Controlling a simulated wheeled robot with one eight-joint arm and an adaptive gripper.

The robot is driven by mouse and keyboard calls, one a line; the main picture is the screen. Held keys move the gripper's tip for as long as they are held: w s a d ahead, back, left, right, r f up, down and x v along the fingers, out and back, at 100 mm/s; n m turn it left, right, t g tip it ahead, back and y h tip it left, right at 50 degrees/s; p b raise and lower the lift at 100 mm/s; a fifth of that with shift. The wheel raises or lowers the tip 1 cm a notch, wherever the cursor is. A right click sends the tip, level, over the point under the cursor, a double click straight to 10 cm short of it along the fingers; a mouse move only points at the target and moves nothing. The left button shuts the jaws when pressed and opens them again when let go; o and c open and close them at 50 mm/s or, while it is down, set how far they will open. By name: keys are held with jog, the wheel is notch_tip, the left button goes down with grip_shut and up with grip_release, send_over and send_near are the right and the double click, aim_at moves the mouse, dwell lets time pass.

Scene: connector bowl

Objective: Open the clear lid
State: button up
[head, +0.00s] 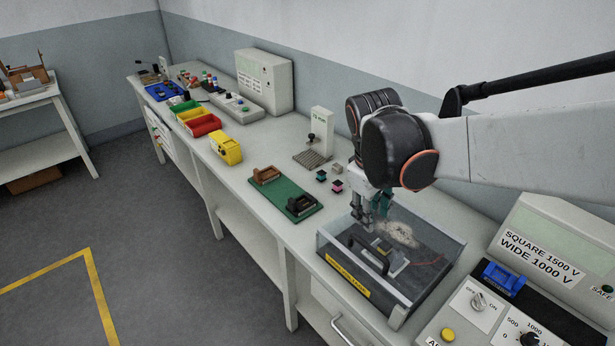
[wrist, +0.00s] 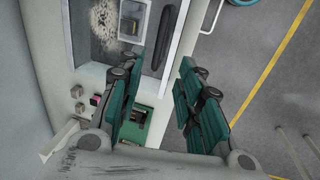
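The clear lid (head: 420,250) lies closed over a grey box with a yellow label (head: 348,279) on its front. A black bar handle (head: 366,256) is on the lid, and a pale smudge shows near the back. My gripper (head: 372,215) points down above the back left part of the lid, behind the handle in the picture. In the wrist view, the two green-padded fingers of my gripper (wrist: 162,60) are wide apart with nothing between them. The handle (wrist: 165,42) shows beyond the fingertips, roughly in line with the gap. I see no contact with it.
A tester panel with knobs (head: 520,325) and a blue connector (head: 504,278) stands right of the box. A green board with brown and black parts (head: 280,205) and small coloured connectors (head: 337,186) lie to its left. Bins (head: 200,124) stand farther along the bench. The floor in front is clear.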

aim_at(370, 247)
jog(key=f+b, duration=0.1)
jog(key=f, duration=0.3)
jog(key=w+d+f+b, duration=0.1)
jog(key=f, duration=0.4)
jog(key=w+d+f+b, duration=0.1)
jog(key=f+b, duration=0.1)
jog(key=f, duration=0.2)
jog(key=shift+f, duration=0.3)
jog(key=shift+s, duration=0.1)
grip_shut()
